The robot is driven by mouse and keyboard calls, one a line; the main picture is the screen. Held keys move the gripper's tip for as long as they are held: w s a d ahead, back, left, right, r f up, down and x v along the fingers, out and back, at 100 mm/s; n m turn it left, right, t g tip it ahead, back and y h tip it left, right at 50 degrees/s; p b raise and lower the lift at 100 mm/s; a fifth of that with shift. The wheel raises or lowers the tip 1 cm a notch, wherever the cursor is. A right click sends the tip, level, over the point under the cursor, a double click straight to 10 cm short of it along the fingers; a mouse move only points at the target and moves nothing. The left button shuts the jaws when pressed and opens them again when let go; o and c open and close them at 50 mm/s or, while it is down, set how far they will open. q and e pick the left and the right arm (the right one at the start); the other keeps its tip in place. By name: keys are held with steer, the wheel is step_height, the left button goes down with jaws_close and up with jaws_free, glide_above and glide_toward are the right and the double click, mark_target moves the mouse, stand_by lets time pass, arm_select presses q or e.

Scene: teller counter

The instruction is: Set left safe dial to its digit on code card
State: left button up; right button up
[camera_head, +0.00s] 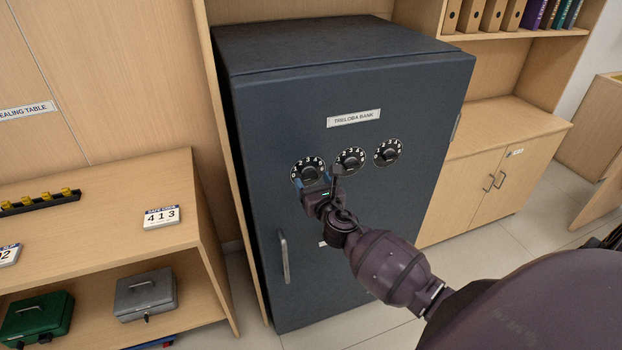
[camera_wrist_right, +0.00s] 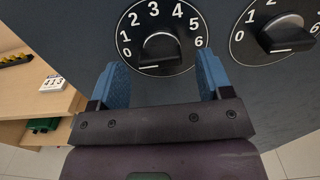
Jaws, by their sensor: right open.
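The left safe dial (camera_head: 308,169) is a round black dial with white digits on the dark safe door, leftmost of three. In the right wrist view the same dial (camera_wrist_right: 160,46) shows digits 0 to 6 around a black knob. A pale line runs along the knob's lower edge; I cannot tell which digit it marks. My right gripper (camera_head: 325,178) is open in front of the dial's lower part. Its blue fingers (camera_wrist_right: 160,75) stand either side of the knob with nothing between them. The code card (camera_head: 161,217) reads 4 1 3. My left gripper is out of view.
The middle dial (camera_head: 351,159) and right dial (camera_head: 387,152) sit close to the right on the safe door (camera_head: 380,230). A door handle (camera_head: 284,257) juts out below. A wooden shelf unit (camera_head: 110,197) with cash boxes stands left.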

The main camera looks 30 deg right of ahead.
steer(key=shift+x, duration=1.05)
steer(key=shift+c, duration=0.4)
steer(key=c, duration=0.8)
steer(key=shift+c, duration=0.2)
